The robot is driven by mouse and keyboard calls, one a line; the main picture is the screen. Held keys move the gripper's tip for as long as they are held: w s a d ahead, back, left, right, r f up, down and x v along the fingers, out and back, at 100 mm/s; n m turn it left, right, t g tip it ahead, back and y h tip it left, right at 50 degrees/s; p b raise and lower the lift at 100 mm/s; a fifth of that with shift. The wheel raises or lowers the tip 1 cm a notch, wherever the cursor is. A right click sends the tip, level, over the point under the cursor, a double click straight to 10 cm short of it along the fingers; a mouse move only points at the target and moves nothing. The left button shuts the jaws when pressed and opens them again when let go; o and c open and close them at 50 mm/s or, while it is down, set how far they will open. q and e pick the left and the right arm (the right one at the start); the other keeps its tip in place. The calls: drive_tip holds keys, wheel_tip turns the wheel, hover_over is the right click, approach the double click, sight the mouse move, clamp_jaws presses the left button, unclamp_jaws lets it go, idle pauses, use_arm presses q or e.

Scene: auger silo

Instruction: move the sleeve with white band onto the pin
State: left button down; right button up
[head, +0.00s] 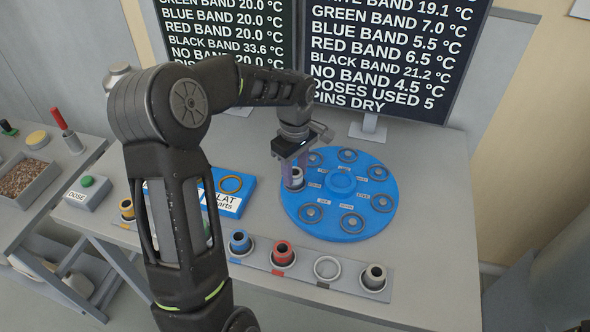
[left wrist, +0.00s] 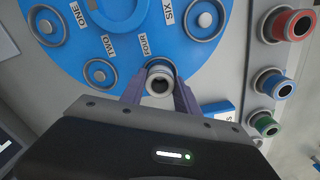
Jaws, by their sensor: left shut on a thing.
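My left gripper (head: 294,172) reaches down over the left side of the round blue plate (head: 341,228). It is shut on a pale sleeve (head: 296,181), which looks white to light grey. In the left wrist view the sleeve (left wrist: 160,80) stands between the two fingers, next to the label FOUR, with its dark bore facing the camera. The fingers hide much of its side, and I cannot tell whether it is around a pin or just above it. Several ringed pin places sit around the plate, one of them near the label SIX (left wrist: 205,20). My right gripper is not in view.
A blue parts tray (head: 230,186) lies left of the plate. Two screens (head: 395,55) stand behind.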

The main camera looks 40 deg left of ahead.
use_arm(q)
drive_tip(key=shift+s+d+f+b, duration=0.15)
drive_tip(key=shift+s+f+b, duration=0.05)
drive_tip(key=shift+f+b, duration=0.5)
drive_tip(key=c, duration=1.1)
unclamp_jaws()
drive_tip(key=shift+s, duration=0.1)
drive_tip(key=shift+o, duration=1)
drive_tip(key=shift+w, duration=0.35)
drive_tip(key=shift+r, duration=0.2)
